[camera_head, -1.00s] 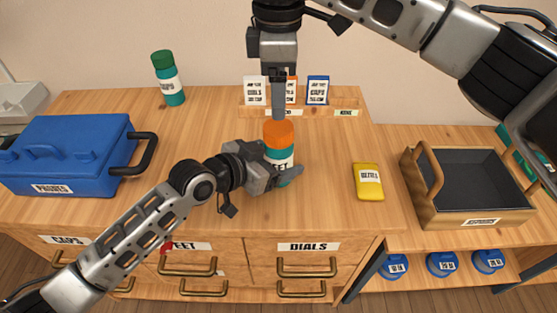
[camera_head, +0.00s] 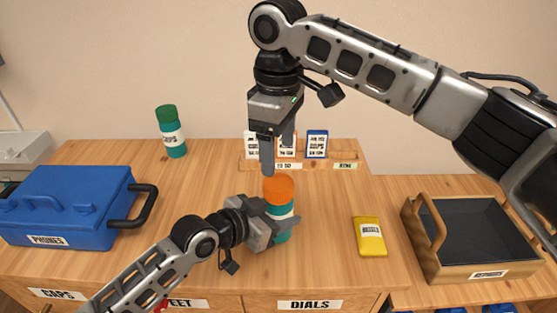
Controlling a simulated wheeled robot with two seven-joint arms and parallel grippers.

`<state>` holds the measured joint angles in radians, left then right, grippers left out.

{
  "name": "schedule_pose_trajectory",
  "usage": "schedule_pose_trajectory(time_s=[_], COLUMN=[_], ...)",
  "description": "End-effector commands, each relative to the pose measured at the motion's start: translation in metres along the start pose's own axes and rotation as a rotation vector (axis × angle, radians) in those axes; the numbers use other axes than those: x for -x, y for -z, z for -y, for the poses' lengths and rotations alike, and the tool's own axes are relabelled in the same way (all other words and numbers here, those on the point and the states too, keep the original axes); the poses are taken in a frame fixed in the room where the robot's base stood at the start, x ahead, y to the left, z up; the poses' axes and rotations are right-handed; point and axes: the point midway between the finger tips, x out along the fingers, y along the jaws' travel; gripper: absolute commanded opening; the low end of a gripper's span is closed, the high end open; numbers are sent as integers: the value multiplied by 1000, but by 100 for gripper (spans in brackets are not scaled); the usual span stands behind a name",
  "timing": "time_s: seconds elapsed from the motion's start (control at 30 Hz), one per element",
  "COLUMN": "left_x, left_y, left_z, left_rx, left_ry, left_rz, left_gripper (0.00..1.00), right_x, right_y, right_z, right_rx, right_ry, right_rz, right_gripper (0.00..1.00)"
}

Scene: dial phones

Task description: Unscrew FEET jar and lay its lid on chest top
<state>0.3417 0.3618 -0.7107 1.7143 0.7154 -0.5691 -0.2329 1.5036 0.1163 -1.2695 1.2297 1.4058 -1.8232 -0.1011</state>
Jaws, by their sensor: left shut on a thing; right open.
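The FEET jar (camera_head: 283,212) stands on the chest top (camera_head: 200,200). It is teal with a white label, partly hidden by my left gripper. Its orange lid (camera_head: 278,186) sits on top of the jar. My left gripper (camera_head: 285,228) is shut around the jar's body from the left. My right gripper (camera_head: 277,157) hangs above the lid, pointing down, open and empty. Its fingertips are near the lid's top; whether they touch it I cannot tell.
A blue PHONES box (camera_head: 70,205) stands at left, a green-lidded CAPS jar (camera_head: 172,138) behind it. A yellow packet (camera_head: 369,236) lies to the right. A wooden tray (camera_head: 437,262) is at far right. Cards (camera_head: 317,144) stand in a rack at the back. Bare wood lies between jar and packet.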

Motion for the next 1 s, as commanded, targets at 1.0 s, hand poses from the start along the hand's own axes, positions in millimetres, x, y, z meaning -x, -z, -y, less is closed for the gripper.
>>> schedule_pose_trajectory(time_s=[1.0], left_x=[0], left_y=[0], left_z=[0], left_rx=[0], left_ry=[0], left_rz=[1], left_gripper=[0], right_x=[-5], right_y=[0], right_z=[0], right_rx=[-1967], right_ry=[-1], right_rz=[0], right_gripper=[69])
